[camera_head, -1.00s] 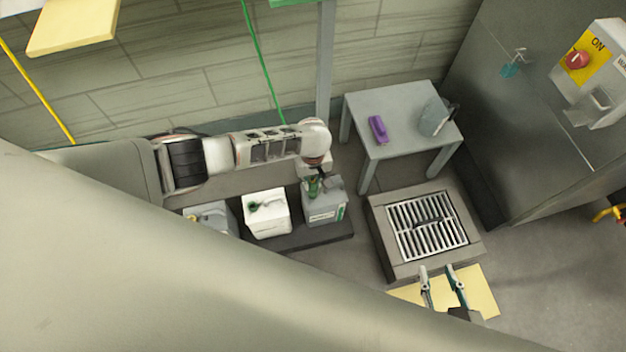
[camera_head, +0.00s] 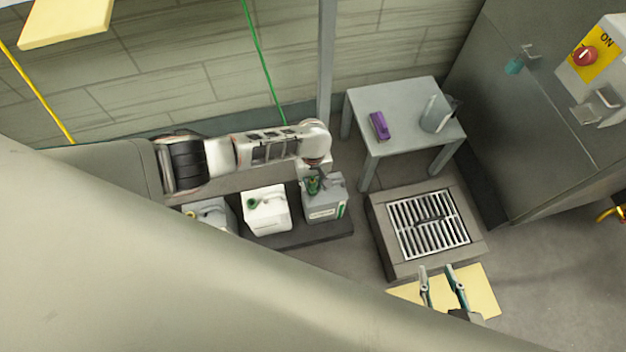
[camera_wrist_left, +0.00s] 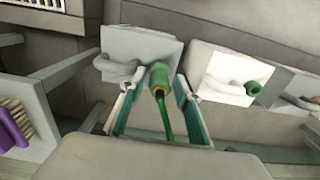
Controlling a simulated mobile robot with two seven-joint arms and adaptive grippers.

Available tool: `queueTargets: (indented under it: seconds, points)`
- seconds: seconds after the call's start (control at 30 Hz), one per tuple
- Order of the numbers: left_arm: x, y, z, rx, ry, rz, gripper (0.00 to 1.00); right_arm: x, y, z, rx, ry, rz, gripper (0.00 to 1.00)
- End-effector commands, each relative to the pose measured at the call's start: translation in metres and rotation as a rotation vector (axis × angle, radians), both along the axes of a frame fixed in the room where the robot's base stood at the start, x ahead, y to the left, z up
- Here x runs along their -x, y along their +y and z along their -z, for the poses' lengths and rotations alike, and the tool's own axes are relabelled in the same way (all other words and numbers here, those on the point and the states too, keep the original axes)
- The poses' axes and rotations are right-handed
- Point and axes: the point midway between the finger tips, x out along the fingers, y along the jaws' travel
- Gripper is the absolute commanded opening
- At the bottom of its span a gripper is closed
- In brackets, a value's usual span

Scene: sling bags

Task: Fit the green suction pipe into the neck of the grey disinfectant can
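The grey disinfectant can (camera_head: 325,208) stands at the right end of a dark low stand. Its top and handle show in the left wrist view (camera_wrist_left: 150,46). The green suction pipe (camera_wrist_left: 160,76) has a brass-coloured collar and a thin green tube towards the camera. It is at the can's neck area; whether it is seated is hidden. My left gripper (camera_wrist_left: 155,86) has its fingers apart on either side of the pipe, with gaps visible. In the head view it is above the can (camera_head: 314,182). My right gripper (camera_head: 438,270) is open and empty at the lower right.
A white can (camera_head: 268,214) with a green fitting stands left of the grey can, with another grey can (camera_head: 213,213) beyond. A grey table (camera_head: 400,103) holds a purple brush (camera_head: 379,126) and a jug (camera_head: 437,114). A floor grate (camera_head: 428,223) lies in front.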

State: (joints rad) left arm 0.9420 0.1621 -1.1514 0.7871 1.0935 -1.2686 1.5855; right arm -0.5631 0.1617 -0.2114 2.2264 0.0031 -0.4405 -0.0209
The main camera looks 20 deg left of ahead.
Motion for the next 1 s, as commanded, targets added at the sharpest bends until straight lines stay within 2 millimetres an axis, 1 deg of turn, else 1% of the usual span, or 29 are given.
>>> queueTargets:
  seconds: [0.37, 0.53, 0.67, 1.0]
  points:
    - [0.000, 0.000, -0.001, 0.001, -0.001, 0.000, 0.38, 0.000, -0.001, 0.001, 0.002, 0.000, 0.000, 0.31]
    - [0.000, -0.001, -0.011, 0.004, 0.000, 0.000, 0.38, 0.000, -0.001, 0.001, 0.001, -0.001, 0.000, 0.31]
    - [-0.001, 0.000, -0.026, 0.002, -0.003, 0.002, 0.38, 0.000, 0.000, 0.001, 0.001, -0.001, 0.000, 0.31]
    - [-0.001, 0.000, -0.085, 0.002, -0.003, 0.001, 0.38, 0.000, 0.000, 0.001, 0.000, 0.000, 0.001, 0.31]
